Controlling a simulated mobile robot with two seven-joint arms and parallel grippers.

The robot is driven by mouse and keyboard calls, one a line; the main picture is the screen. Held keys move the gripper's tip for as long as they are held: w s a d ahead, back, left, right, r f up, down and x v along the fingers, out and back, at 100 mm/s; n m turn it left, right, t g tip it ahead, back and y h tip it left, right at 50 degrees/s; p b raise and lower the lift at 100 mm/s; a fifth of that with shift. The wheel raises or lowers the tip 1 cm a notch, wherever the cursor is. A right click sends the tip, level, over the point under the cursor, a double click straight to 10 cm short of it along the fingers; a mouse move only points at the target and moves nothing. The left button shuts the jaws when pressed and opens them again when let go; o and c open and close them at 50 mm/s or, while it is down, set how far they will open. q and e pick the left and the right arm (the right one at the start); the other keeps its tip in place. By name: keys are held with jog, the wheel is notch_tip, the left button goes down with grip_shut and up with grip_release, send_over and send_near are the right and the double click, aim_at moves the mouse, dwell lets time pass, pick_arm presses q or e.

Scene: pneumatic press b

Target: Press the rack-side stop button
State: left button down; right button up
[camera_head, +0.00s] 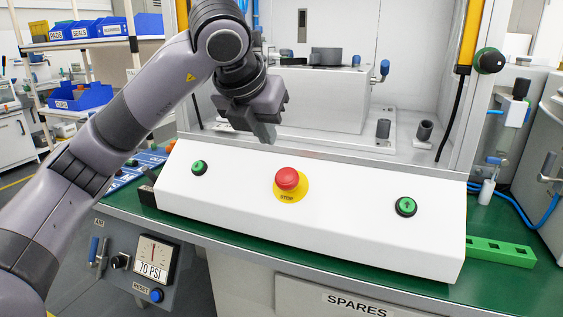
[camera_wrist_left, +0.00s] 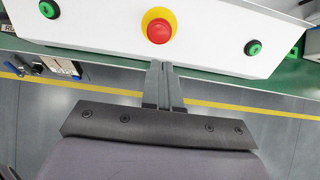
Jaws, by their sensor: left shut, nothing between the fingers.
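A red mushroom button (camera_head: 287,179) on a yellow collar marked STOP sits mid-panel on the white sloped console (camera_head: 230,205). It also shows in the left wrist view (camera_wrist_left: 159,31), just beyond my fingertips. In the left wrist view the closed fingers (camera_wrist_left: 164,68) line up just below the red button. My right gripper is not in view.
Green buttons sit left (camera_head: 199,168) and right (camera_head: 406,207) on the console. The press fixture (camera_head: 315,95) stands behind. A rack with blue bins (camera_head: 80,96) is at the left. A gauge panel (camera_head: 153,258) hangs below the green bench edge. Space above the console's right half is clear.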

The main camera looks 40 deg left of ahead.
aim_at(287, 176)
pick_arm(q)
jog(key=b+x, duration=0.1)
jog(key=x, duration=1.2)
jog(key=shift+s+b, duration=0.1)
jog(key=shift+b, duration=0.25)
jog(key=shift+w+f, duration=0.3)
jog(key=shift+f, duration=0.1)
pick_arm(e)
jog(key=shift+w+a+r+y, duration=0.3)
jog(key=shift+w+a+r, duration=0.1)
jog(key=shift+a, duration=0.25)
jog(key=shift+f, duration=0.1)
